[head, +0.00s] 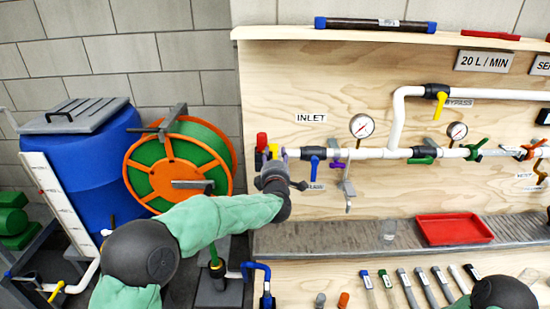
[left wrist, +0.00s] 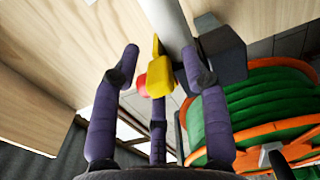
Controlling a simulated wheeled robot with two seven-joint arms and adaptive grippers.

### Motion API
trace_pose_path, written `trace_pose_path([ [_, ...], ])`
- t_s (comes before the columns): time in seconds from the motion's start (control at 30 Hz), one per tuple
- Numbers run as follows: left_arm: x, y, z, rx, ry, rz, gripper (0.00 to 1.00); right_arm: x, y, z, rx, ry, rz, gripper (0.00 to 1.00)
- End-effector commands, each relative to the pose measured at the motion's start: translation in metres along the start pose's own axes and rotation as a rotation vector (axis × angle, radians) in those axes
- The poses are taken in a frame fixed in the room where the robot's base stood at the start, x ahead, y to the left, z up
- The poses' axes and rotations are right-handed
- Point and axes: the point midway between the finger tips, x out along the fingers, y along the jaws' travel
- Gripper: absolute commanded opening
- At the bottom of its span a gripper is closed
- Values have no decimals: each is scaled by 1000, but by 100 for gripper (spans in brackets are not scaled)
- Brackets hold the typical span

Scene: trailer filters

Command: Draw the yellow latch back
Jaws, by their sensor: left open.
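The yellow latch (head: 273,152) is at the left end of the white pipe in the head view, beside a red part (head: 262,141). In the left wrist view the yellow latch (left wrist: 162,76) is between the spread purple fingers, with the red part (left wrist: 142,84) just left of it. My left gripper (head: 284,160) is at the pipe's inlet end, partly covering it. In the left wrist view the left gripper (left wrist: 161,62) is open, with its fingers around the latch but not closed on it. Contact cannot be told. My right gripper is out of view.
A blue-handled valve (head: 313,153) and a pressure gauge (head: 361,126) are to the right along the pipe. A green hose reel (head: 165,170) and blue barrel (head: 95,150) stand left. A red tray (head: 453,229) lies on the grey ledge (head: 330,238).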

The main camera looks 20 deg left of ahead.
Motion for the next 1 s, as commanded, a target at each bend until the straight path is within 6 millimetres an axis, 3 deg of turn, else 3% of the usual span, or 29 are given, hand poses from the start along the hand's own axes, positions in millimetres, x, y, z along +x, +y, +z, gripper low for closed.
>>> trace_pose_path([
  [0.07,0,0,0,0,0,0,42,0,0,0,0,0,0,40],
  [0.2,0,0,0,0,0,0,3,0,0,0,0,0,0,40],
  [0.23,0,0,0,0,0,0,0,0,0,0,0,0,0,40],
  [0.43,0,0,2,0,-1,0,0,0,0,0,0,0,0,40],
  [0.63,0,0,25,0,-4,1,0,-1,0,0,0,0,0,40],
  [0.87,-1,1,26,1,-4,1,0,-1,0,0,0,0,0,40],
  [0.9,-1,1,26,1,-5,1,25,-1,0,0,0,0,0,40],
  [0.97,-1,1,26,1,-5,1,42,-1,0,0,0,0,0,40],
  [1.0,-1,1,26,1,-4,1,45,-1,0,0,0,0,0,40],
])
